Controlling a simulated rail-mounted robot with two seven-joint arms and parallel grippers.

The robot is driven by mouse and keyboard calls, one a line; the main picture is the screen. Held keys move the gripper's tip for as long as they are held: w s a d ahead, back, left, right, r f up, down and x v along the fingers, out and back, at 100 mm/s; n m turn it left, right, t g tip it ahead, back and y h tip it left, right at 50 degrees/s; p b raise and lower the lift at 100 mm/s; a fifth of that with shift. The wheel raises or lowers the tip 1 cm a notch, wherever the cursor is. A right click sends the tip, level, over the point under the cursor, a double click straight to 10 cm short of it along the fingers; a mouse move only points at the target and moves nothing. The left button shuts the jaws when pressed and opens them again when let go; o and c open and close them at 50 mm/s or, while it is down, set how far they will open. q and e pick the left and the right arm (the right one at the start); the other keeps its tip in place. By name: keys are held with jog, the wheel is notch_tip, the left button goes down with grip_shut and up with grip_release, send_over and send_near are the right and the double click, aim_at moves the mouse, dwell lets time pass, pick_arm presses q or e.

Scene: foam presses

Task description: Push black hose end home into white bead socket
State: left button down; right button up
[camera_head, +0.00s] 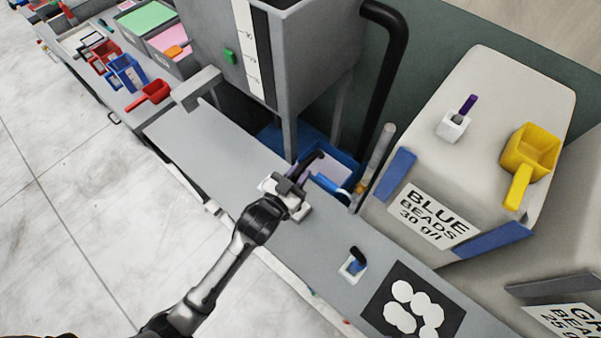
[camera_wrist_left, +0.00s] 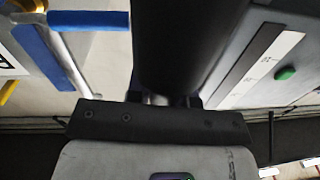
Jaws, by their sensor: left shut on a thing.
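My left gripper (camera_head: 290,187) is over the grey bench, shut on a black hose end (camera_head: 313,158) that sticks out beyond the jaws. In the left wrist view the black hose (camera_wrist_left: 190,45) looms large above the dark jaw bar (camera_wrist_left: 160,120). A white socket block (camera_head: 301,212) shows partly under and beside the gripper, mostly hidden by it. Whether the hose end touches the socket or sits in it cannot be told. Another white block (camera_head: 347,271) with a dark blue bent piece stands on the bench to the right. My right gripper is not in view.
A grey hopper (camera_head: 310,60) with a thick black pipe (camera_head: 397,50) stands behind the bench (camera_head: 215,150). A blue bin (camera_head: 345,165) lies behind the gripper. A blue-beads sack (camera_head: 500,90) bears a yellow scoop (camera_head: 530,150). A black mat (camera_head: 378,300) with white discs lies at right.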

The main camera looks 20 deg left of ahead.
pick_arm(q)
jog(key=shift+d, duration=0.1)
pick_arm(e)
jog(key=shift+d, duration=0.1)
pick_arm(q)
jog(key=shift+r, duration=0.15)
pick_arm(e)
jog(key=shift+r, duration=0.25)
pick_arm(q)
jog(key=shift+p, duration=0.4)
notch_tip(320, 180, down, 2)
jog(key=shift+b, duration=0.65)
jog(key=shift+f+b, duration=1.2)
jog(key=shift+f, duration=0.8)
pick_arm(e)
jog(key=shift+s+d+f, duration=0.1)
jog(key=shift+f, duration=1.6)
pick_arm(q)
jog(key=shift+h, duration=0.3)
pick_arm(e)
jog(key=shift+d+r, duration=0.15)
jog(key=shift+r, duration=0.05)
pick_arm(q)
jog(key=shift+p, duration=0.5)
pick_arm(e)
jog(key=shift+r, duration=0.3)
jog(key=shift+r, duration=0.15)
